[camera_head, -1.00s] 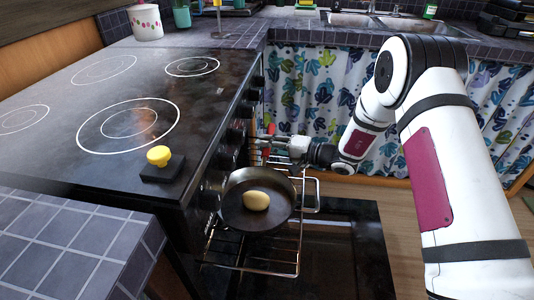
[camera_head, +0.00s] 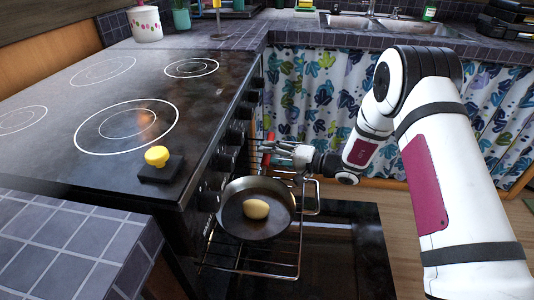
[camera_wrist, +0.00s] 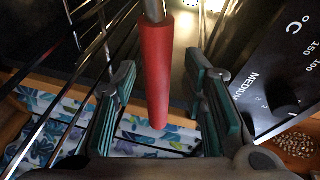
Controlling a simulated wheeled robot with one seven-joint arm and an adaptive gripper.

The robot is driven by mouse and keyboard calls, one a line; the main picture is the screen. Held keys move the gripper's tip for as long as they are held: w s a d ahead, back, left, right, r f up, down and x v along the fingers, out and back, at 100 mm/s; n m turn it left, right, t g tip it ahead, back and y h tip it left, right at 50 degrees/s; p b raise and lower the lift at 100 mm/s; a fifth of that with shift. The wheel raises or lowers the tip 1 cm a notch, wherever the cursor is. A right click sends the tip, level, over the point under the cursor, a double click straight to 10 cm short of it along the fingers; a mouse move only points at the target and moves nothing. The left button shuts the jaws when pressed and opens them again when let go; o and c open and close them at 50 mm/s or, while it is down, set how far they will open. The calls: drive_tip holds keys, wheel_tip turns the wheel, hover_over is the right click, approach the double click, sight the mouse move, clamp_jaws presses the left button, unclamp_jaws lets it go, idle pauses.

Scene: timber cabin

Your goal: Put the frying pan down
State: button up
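The dark frying pan (camera_head: 232,222) rests on the pulled-out wire oven rack (camera_head: 296,262), in front of the stove. A pale yellow oval item (camera_head: 256,209) lies in it. Its red handle (camera_head: 268,140) points away toward the back of the scene. My gripper (camera_head: 276,148) is at the handle. In the wrist view the red handle (camera_wrist: 156,75) runs between my two green-padded fingers (camera_wrist: 160,95), with a gap on each side, so the gripper is open around it without clamping it.
The black stove top (camera_head: 60,140) is at the left, with a yellow-topped item (camera_head: 157,157) on its near edge. The open oven door (camera_head: 345,250) lies below the rack. A patterned curtain (camera_head: 320,90) hangs under the sink counter behind my arm.

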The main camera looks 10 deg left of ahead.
drive_tip(key=p+v, duration=0.1)
drive_tip(key=v, duration=0.9)
drive_tip(key=shift+s+d+p, duration=0.1)
drive_tip(key=shift+d+p, duration=0.1)
drive_tip(key=shift+p, duration=0.1)
drive_tip(key=s+a+r+n+g+h, duration=0.1)
drive_tip(key=s+r+n+g+h, duration=0.5)
drive_tip(key=s+r, duration=1.5)
drive_tip(key=s+d+m+h, duration=0.2)
drive_tip(key=s+d+h, duration=0.2)
drive_tip(key=s+d, duration=0.4)
drive_tip(key=s+d+r+m+h, duration=0.1)
drive_tip(key=s+d+h, duration=0.4)
drive_tip(key=s, duration=1.1)
drive_tip(key=d+m, duration=0.1)
drive_tip(key=d, duration=0.2)
drive_tip(key=shift+d+t, duration=0.4)
